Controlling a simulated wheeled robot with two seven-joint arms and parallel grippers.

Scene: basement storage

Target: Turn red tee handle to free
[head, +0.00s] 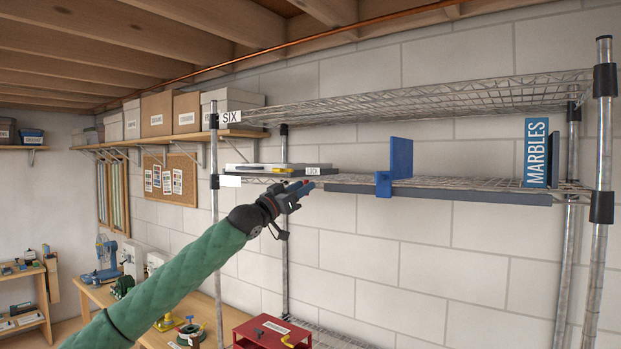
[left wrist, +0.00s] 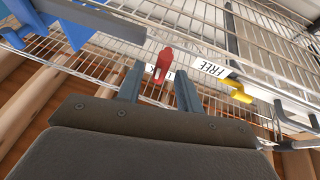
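The red tee handle (left wrist: 162,64) shows in the left wrist view, end-on, beside a white label that its red body partly hides. A second label reading FREE (left wrist: 209,68) lies to its right. My left gripper (left wrist: 159,76) is open; its two blue-grey fingers stand on either side of the handle with gaps visible, and I cannot tell how deep the handle sits between them. In the head view, my left gripper (head: 302,186) is raised at the shelf edge, just below a LOCK label (head: 312,171); a small red spot shows at its tips. My right gripper is in neither view.
A wire shelf (head: 460,183) with a dark front strip runs right. A blue bracket (head: 400,158) and a MARBLES book (head: 536,152) stand on it. A yellow part (left wrist: 236,90) sits near the FREE label. A shelf post (head: 285,220) stands close by the gripper.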

